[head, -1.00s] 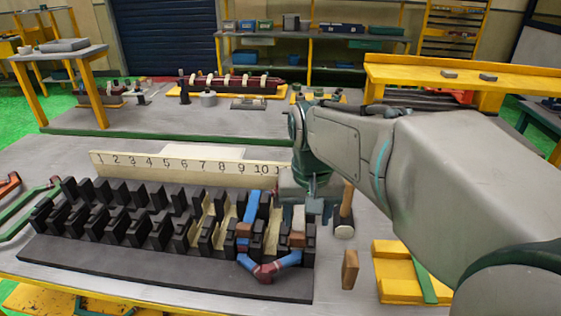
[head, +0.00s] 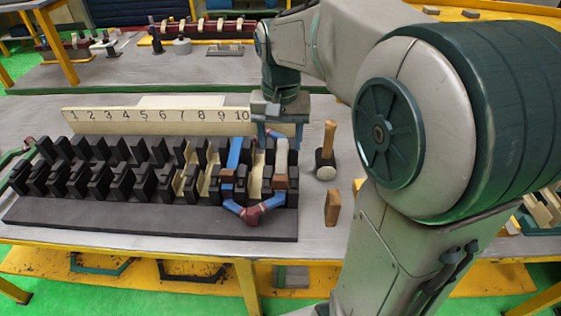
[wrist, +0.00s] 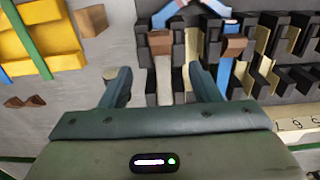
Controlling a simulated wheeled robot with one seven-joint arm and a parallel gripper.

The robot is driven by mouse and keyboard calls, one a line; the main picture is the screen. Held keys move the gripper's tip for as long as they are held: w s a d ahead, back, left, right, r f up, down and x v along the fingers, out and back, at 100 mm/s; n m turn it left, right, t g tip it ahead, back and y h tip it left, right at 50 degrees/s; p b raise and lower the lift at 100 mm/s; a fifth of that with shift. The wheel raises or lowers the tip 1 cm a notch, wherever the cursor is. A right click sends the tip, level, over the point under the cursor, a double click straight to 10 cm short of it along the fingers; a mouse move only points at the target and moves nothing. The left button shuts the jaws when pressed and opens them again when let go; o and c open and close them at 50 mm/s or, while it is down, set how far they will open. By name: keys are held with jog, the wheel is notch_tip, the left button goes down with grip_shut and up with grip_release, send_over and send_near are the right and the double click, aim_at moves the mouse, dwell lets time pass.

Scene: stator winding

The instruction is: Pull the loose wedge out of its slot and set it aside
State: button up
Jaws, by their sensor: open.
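A pale bar (head: 281,153), apparently the loose wedge, lies in the rightmost slot of the black toothed stator block (head: 150,222). A brown block (head: 280,183) sits at its near end. In the wrist view the pale bar (wrist: 163,76) and brown block (wrist: 160,43) lie between the fingers, with clear gaps on both sides. My gripper (head: 281,132) is open and empty above the far end of that slot; it also shows in the wrist view (wrist: 160,78). A blue coil (head: 235,152) fills a slot to the left, and its near end loops across the front.
A numbered board (head: 150,122) stands behind the slots.

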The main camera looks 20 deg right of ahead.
aim_at(280, 177)
notch_tip(280, 177, down, 11)
jog(key=shift+r, duration=0.1)
dwell(0.4)
jog(key=c, duration=1.1)
